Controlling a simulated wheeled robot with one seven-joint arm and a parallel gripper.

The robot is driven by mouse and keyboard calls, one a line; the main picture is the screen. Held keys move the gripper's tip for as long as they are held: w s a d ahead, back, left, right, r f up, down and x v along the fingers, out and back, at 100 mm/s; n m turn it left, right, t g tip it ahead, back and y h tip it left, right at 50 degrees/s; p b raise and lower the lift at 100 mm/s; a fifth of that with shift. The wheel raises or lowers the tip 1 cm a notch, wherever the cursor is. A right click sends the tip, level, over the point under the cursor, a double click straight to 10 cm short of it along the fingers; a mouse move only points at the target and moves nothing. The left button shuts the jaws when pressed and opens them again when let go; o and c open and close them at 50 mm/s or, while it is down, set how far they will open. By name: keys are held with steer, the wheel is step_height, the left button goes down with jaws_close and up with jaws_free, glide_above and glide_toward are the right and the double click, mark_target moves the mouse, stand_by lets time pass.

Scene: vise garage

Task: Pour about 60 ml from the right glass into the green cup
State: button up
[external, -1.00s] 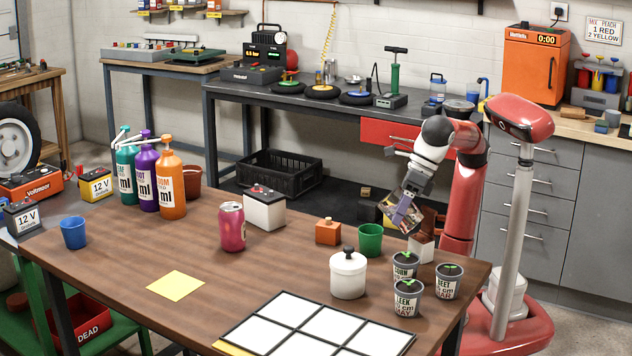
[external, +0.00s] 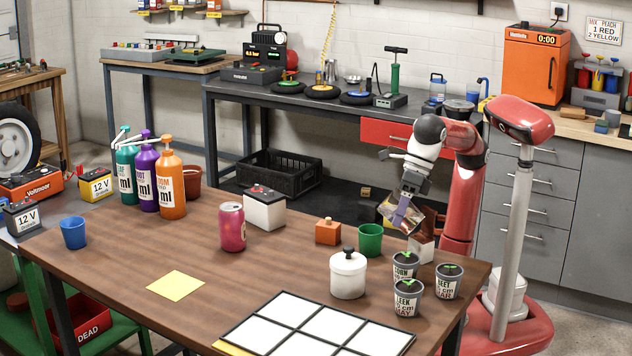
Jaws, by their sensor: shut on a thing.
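My gripper (external: 402,213) is shut on a clear glass (external: 386,208) at the table's back right edge. The glass is held in the air, tilted, its lower left side showing beside the fingers. The green cup (external: 370,240) stands upright on the table, below and slightly left of the glass. The glass is apart from the cup. The liquid level in the glass and the inside of the cup are too small to tell.
A white lidded jar (external: 348,277) and several seedling pots (external: 408,298) stand in front of the cup and gripper. An orange-brown block (external: 328,232) is left of the cup. A white box (external: 421,249) is close under the gripper.

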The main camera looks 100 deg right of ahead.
steer(key=shift+w+f+g+y, duration=0.1)
steer(key=shift+f+g+y, duration=0.05)
steer(key=shift+g+y, duration=0.15)
stand_by(0.4)
steer(key=shift+w+d, duration=0.3)
steer(key=shift+w, duration=0.05)
steer(key=shift+w, duration=0.1)
steer(key=shift+d, duration=0.1)
steer(key=shift+w+f+g+y, duration=0.15)
steer(key=shift+g+y, duration=0.15)
stand_by(0.4)
steer(key=shift+s+a+f+m+g+y+b, duration=0.25)
steer(key=shift+s+m+g+y+b, duration=0.15)
steer(key=shift+s+g+y+b, duration=0.15)
stand_by(1.2)
